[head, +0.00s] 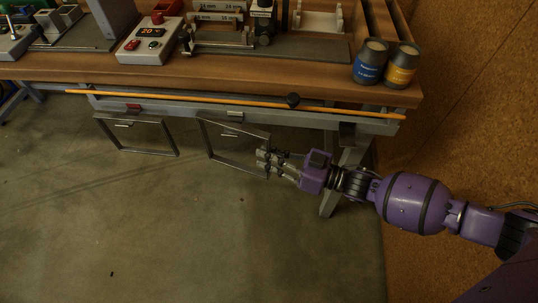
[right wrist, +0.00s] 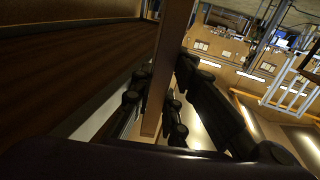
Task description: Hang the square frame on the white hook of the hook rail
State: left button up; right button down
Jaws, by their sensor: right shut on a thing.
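A square metal frame (head: 239,167) is at the middle of the bench front, tilted with its right side lower. My right gripper (head: 268,163) is shut on its right side bar. In the right wrist view, the frame's bar (right wrist: 167,75) runs between the dark fingers (right wrist: 165,105). The hook rail (head: 190,111) runs along the bench front. A pale hook piece (head: 235,115) is on it, just above the frame's top bar; I cannot tell whether they touch. A red hook piece (head: 134,106) is further left. My left gripper is not in view.
A second metal frame (head: 150,154) hangs below the red piece. A bench leg (head: 333,193) stands behind my right gripper. Two cans (head: 371,62) (head: 401,66) stand on the bench. The floor below is clear.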

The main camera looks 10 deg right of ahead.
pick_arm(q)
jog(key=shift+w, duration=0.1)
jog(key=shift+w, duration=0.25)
pick_arm(e)
jog(key=c, duration=1.6)
grip_release()
jog(key=shift+c, duration=0.2)
